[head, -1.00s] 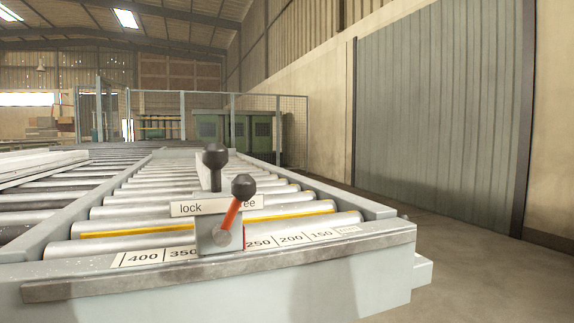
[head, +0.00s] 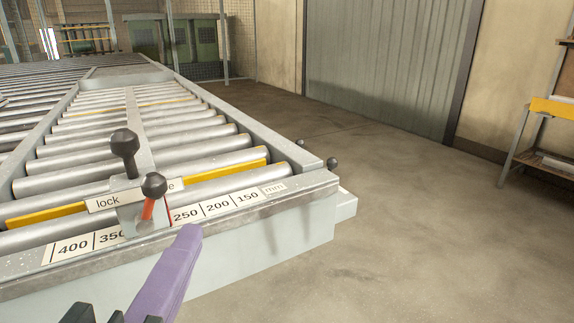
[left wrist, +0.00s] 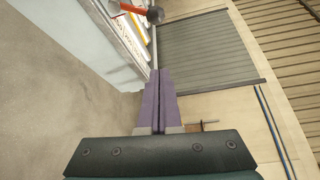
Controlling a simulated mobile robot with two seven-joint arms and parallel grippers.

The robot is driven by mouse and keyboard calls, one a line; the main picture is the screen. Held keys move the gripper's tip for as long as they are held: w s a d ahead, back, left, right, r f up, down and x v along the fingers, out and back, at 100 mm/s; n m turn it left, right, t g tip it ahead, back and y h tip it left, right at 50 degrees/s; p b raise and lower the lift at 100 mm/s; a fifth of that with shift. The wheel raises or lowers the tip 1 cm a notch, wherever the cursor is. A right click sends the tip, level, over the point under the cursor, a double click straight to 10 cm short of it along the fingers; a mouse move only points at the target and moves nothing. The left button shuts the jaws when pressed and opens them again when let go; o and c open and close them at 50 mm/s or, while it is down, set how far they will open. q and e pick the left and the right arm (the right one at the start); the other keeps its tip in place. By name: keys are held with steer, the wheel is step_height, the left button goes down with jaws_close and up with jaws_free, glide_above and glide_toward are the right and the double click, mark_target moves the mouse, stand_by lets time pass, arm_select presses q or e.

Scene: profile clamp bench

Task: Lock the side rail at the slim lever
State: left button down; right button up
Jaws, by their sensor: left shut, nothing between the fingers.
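An orange-red lever (head: 147,209) with a black ball knob stands on a small grey block at the front of the roller bench; it leans right, toward the partly covered end of the label (head: 106,203) that reads "lock" at left. Behind it stands a grey lever with a black knob (head: 124,143). I cannot tell for sure which is the slim one. My left gripper (head: 190,234) has purple fingers, shut and empty, in front of the bench, right of and below the orange lever, apart from it.
The bench's front beam (head: 260,220) carries a millimetre scale. Two small black knobs (head: 333,163) sit at its right corner. Steel rollers (head: 75,180) lie behind. Open concrete floor (head: 420,230) is to the right, with a shelf (head: 550,130) at the far right.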

mark_target(152, 204)
arm_select(q)
steer(key=shift+w, duration=0.1)
steer(key=w+a+p, duration=0.3)
steer(key=w+a, duration=0.1)
steer(key=w, duration=0.4)
steer(key=shift+a+p, duration=0.2)
steer(key=shift+p, duration=0.15)
steer(key=shift+w+f, duration=0.1)
steer(key=shift+f, duration=0.05)
